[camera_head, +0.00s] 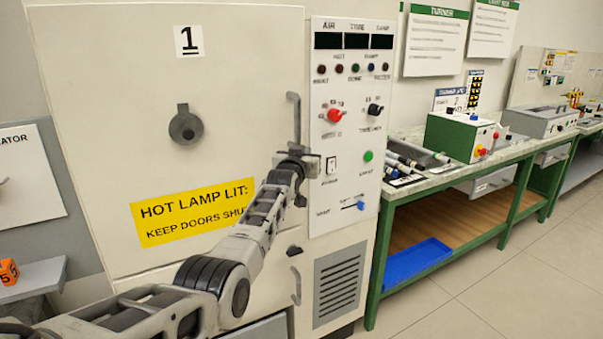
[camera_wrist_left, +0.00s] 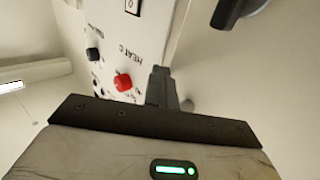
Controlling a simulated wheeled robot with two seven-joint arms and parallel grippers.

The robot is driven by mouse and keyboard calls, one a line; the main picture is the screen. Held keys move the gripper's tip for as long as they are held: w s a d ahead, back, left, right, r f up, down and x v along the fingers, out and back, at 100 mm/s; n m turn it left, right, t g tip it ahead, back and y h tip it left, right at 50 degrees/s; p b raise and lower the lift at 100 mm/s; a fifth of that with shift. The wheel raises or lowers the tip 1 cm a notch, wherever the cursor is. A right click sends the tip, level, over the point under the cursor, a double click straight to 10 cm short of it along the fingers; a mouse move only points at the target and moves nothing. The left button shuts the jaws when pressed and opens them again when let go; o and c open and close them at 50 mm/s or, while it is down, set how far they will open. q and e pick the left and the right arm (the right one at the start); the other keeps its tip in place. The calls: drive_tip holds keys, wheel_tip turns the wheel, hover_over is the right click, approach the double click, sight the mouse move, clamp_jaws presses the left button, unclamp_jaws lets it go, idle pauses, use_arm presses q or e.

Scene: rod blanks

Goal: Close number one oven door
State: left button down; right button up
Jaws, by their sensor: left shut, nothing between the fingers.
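The number one oven door (camera_head: 100,90) is the large cream panel with a black "1" label (camera_head: 189,41) and a yellow hot-lamp sign (camera_head: 190,212). Its right edge lies close beside the control panel; I cannot tell whether a small gap remains. A vertical grey handle (camera_head: 295,112) is near that edge. My left gripper (camera_head: 308,163) is shut and empty, in front of the door's right edge at the handle's lower end. Contact with the door is unclear. In the left wrist view its shut fingers (camera_wrist_left: 162,88) point toward the oven front. My right gripper is out of view.
The control panel (camera_head: 345,215) has a red knob (camera_head: 334,115), a black knob and a slider. A lower handle (camera_head: 296,285) sits below my arm. A green workbench (camera_head: 450,175) stands right, with a blue tray (camera_head: 415,262) beneath. Floor at the right is clear.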

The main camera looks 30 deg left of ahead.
use_arm(q)
drive_tip(key=s+d+p, duration=0.3)
drive_tip(key=s+d, duration=0.4)
drive_tip(key=d, duration=0.4)
drive_tip(key=shift+s+d, duration=0.3)
drive_tip(key=shift+s, duration=0.1)
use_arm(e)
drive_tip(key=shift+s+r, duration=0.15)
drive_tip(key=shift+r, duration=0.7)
